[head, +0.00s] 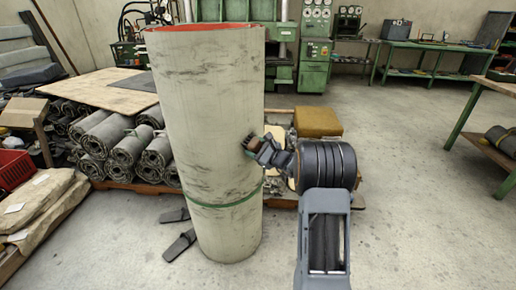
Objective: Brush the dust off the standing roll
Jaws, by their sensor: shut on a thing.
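The standing roll (205,130) is a tall, pale grey-green cylinder with a red inner rim at its top and a green strap around its lower part. It stands upright on the floor. Dark dust smudges mark its side from near the top down to the strap. My gripper (256,146) is at the roll's right side, a little above the strap. It is shut on a small brush (248,141), dark and brownish, that is against or very near the roll's surface. Whether the bristles touch cannot be told. The brush is partly hidden by the gripper.
Two dark flat forks (180,244) lie on the floor at the roll's base. A yellow block (318,122) sits behind my arm. The floor at right is clear up to a workbench (485,110).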

